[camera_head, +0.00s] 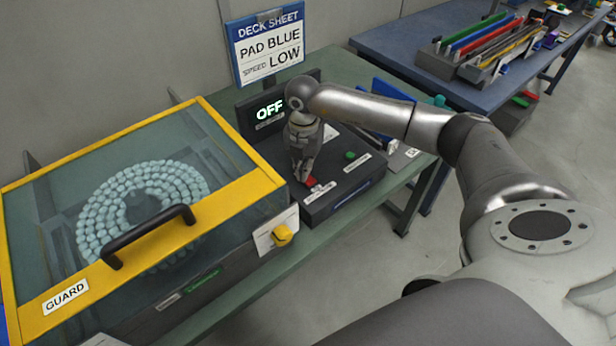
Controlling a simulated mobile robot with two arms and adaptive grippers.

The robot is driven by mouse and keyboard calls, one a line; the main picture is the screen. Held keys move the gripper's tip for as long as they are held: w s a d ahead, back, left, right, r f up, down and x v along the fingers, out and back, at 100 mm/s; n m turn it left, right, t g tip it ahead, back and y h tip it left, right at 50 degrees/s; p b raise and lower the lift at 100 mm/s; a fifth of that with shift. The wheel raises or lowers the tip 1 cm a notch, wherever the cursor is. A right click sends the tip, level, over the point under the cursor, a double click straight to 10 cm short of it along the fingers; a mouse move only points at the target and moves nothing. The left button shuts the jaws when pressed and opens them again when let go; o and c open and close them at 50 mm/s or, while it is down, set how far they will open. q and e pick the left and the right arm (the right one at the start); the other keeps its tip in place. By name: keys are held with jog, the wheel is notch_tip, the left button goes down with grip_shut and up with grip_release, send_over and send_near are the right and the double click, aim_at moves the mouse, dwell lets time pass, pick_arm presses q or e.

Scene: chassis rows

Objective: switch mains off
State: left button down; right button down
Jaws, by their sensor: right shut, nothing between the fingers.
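A dark control box (345,201) stands on the green bench, right of the guarded machine. Its upright display (269,110) reads "OFF". A red switch (311,182) sits on the box's top near its left front edge, with a white label below it. A green button (350,155) is further right on the same top. My right gripper (305,174) points down at the red switch, its fingers shut and empty, with the tips at or very near the switch. I cannot tell whether they touch it. My left gripper is not in view.
A machine with a yellow-framed clear guard (226,213) and black handle fills the left; the guard is down. A yellow knob (281,236) is on its side. A deck sheet (267,46) stands behind. A blue table (390,43) with racks is at upper right.

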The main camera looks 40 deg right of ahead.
jog(key=shift+r+p, duration=2.45)
jog(key=shift+r, duration=0.9)
